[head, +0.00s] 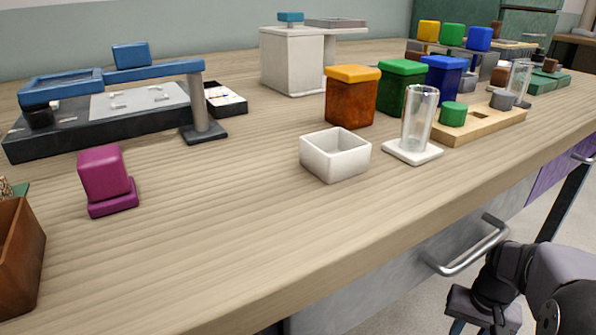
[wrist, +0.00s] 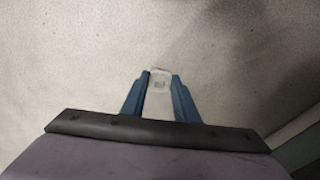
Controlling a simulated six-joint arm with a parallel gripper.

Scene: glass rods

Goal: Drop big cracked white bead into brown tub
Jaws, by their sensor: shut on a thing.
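My gripper (wrist: 160,78) is shut on a small whitish piece, likely the white bead (wrist: 159,82), which shows between the blue fingertips in the wrist view. A greyish square mark shows on it; cracks are too small to make out. Beneath it in that view is only pale speckled floor. In the head view my gripper is low at the bottom right, off the table's front edge, with its fingers mostly cut off by the frame. The brown tub (head: 22,262) stands at the far left of the table, cut off by the frame, far from my gripper. Its inside is hidden.
A magenta block (head: 105,175) on a base stands right of the tub. A white open box (head: 335,158) and a glass cylinder (head: 419,118) stand mid-table, before colour-lidded jars (head: 350,105). A drawer handle (head: 470,250) juts from the front. The table's front left is clear.

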